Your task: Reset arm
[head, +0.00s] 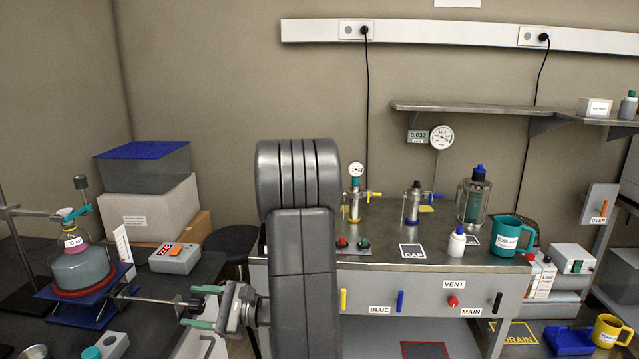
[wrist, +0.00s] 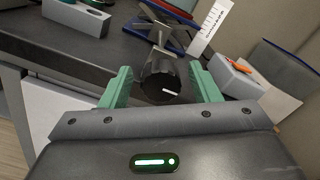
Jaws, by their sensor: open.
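My gripper (head: 192,306) is at the lower left of the head view, over the right edge of the dark left bench, its green fingers pointing left. In the wrist view my gripper (wrist: 162,78) is open, with one green finger on each side. A dark round knob (wrist: 158,86) sits between the fingers, with visible gaps on both sides. In the head view the knob (head: 195,302) ends a metal rod running from the blue lab jack (head: 85,293). My grey arm hides part of the middle bench.
A grey box with an orange switch (head: 174,258) stands behind my gripper on the left bench. A white card with marks (wrist: 209,27) stands near the jack. The middle bench (head: 385,256) holds bottles, a teal mug (head: 509,236) and valve levers on its front. A stool (head: 228,241) stands between the benches.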

